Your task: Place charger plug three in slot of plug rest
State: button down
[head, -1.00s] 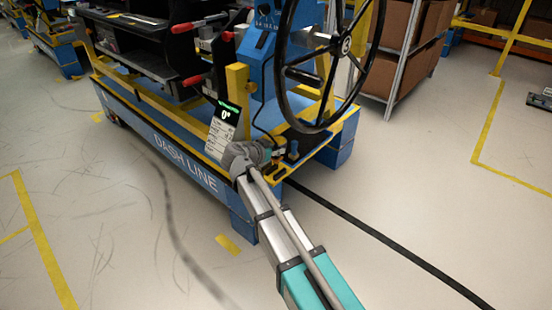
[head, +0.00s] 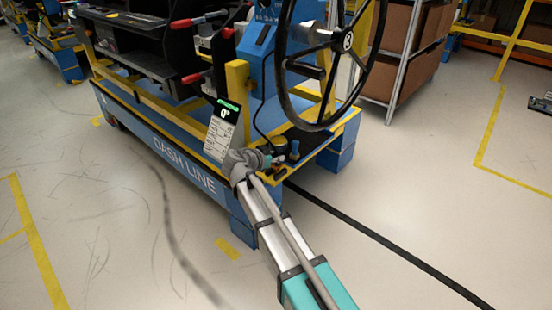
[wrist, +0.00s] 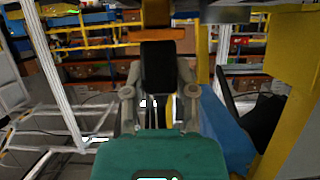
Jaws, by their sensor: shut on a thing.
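My gripper (wrist: 159,82) fills the middle of the wrist view, its two grey fingers closed on a black block, which I take to be the charger plug (wrist: 158,68). An orange-brown piece (wrist: 156,35) crosses just above the black block; I cannot tell whether it belongs to the plug or stands behind it. In the head view my gripper (head: 268,161) is small, at the near corner of the blue cart's deck, and the plug cannot be made out there. Small dark items (head: 277,168) lie beside it at that corner; I cannot tell which is the plug rest or its slot.
The blue cart (head: 185,170) has yellow rails and a sign reading 0° (head: 223,128). A large black steering wheel (head: 283,62) stands above the deck. A blue knob-like item (head: 294,151) is right of my gripper. A black cable (head: 390,248) crosses open floor.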

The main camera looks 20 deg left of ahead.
jog(key=shift+f+b, duration=0.3)
jog(key=shift+b, duration=0.05)
jog(key=shift+f+b, duration=0.3)
jog(key=shift+c, duration=2.1)
grip_release()
jog(key=shift+r, duration=0.2)
jog(key=shift+r+p, duration=0.65)
jog(key=shift+p, duration=0.2)
jog(key=p+v, duration=0.4)
jog(key=v, duration=0.8)
jog(key=shift+f, duration=0.2)
